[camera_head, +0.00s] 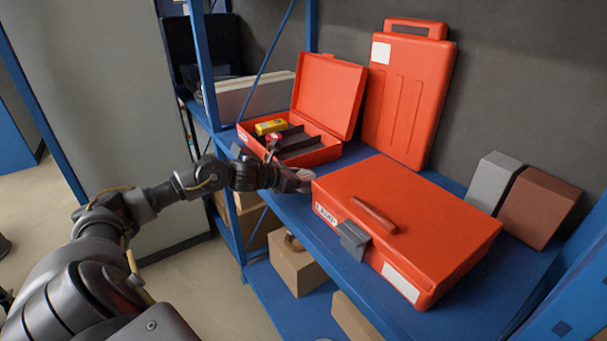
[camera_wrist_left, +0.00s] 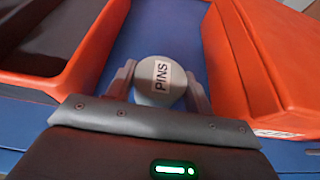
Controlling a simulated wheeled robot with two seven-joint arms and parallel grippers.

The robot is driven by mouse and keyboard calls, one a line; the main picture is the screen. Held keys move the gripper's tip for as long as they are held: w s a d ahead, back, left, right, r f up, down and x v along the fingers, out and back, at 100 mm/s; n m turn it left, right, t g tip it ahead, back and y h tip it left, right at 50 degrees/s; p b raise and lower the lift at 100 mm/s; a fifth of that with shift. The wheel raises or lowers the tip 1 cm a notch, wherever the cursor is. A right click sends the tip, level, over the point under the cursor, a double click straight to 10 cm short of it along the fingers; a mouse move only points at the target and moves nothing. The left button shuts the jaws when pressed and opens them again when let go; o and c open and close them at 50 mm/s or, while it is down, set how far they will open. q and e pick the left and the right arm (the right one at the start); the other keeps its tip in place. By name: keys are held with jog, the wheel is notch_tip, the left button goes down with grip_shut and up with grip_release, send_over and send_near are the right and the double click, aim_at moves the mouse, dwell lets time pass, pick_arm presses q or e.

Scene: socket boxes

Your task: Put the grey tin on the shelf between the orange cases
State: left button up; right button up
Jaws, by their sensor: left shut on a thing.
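My left gripper (camera_head: 301,178) reaches in from the left to the blue shelf (camera_head: 290,211), into the gap between two orange cases. The tin is mostly hidden in the head view. The open orange case (camera_head: 325,153) stands on the left of the gap, with its lid up. The closed orange case (camera_head: 440,215) lies on the right. I cannot tell whether the tin touches the shelf. My right gripper is not in view.
A tall orange case (camera_head: 410,95) leans upright against the back wall. A grey block (camera_head: 492,182) and a brown block (camera_head: 538,208) stand at the right rear. A blue upright (camera_head: 205,65) rises at the left, and cardboard boxes (camera_head: 297,268) sit on the lower shelf.

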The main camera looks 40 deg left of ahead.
pick_arm(q)
jog(key=o, duration=0.6)
jog(key=shift+f+b, duration=0.15)
jog(key=shift+b, duration=0.15)
jog(key=o, duration=0.4)
jog(key=shift+o, duration=0.2)
